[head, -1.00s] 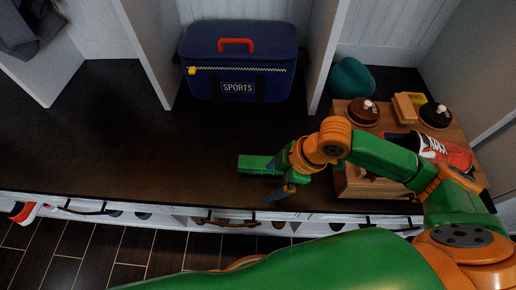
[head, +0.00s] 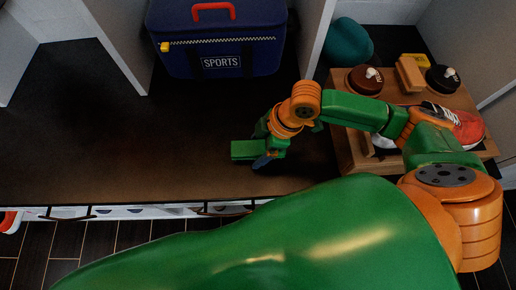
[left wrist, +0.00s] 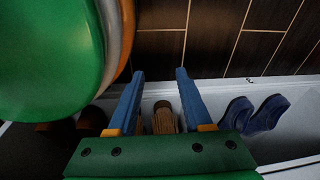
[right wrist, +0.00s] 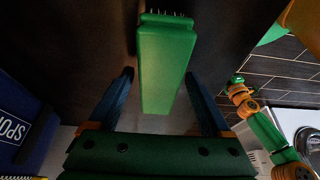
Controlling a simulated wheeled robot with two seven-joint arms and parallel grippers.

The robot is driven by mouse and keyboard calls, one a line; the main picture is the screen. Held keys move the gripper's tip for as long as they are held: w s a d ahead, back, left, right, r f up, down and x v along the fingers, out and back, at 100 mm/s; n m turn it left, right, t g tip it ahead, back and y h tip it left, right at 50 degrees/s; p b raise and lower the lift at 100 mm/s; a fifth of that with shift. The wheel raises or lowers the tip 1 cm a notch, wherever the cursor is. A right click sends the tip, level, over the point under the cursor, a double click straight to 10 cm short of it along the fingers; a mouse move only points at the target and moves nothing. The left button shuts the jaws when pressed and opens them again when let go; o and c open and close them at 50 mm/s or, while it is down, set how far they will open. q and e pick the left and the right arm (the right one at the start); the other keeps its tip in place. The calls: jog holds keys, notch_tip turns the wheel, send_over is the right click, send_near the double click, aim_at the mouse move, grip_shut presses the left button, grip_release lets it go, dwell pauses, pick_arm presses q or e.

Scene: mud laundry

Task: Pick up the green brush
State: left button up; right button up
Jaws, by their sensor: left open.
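The green brush (head: 243,150) lies on the dark bench top, near its front edge, in the head view. In the right wrist view the green brush (right wrist: 165,65) runs up between the blue fingers, with some bristles at its far end. My right gripper (head: 265,158) is at the brush's right end. In its wrist view my right gripper (right wrist: 160,78) is open, with a gap on each side of the brush. My left gripper (left wrist: 158,72) is open and empty in its own wrist view, and I do not see it in the head view.
A blue sports bag (head: 222,35) stands behind the brush. A wooden box (head: 353,150) to the right carries shoe-care items and a red shoe (head: 466,128). White dividers rise at the back. Blue shoes (left wrist: 265,112) lie below my left gripper. The bench's left side is clear.

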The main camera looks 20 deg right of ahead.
aim_at(254, 147)
jog(key=c, duration=1.1)
grip_shut()
pick_arm(q)
jog(key=shift+d, duration=0.15)
pick_arm(e)
notch_tip(254, 147, up, 3)
jog(key=shift+p, duration=0.9)
pick_arm(q)
jog(key=s+d+r+p, duration=0.1)
jog(key=r+p, duration=0.6)
jog(key=r, duration=0.1)
jog(key=s+d+r+g+p, duration=0.1)
jog(key=s+d+r+p, duration=0.1)
jog(key=r+p, duration=0.5)
jog(key=shift+r+h, duration=0.3)
jog(key=shift+r, duration=0.2)
pick_arm(e)
jog(key=s+a+r, duration=0.2)
jog(key=s+r, duration=0.8)
jog(key=s, duration=0.3)
jog(key=shift+s+a, duration=0.35)
jog(key=shift+a, duration=0.05)
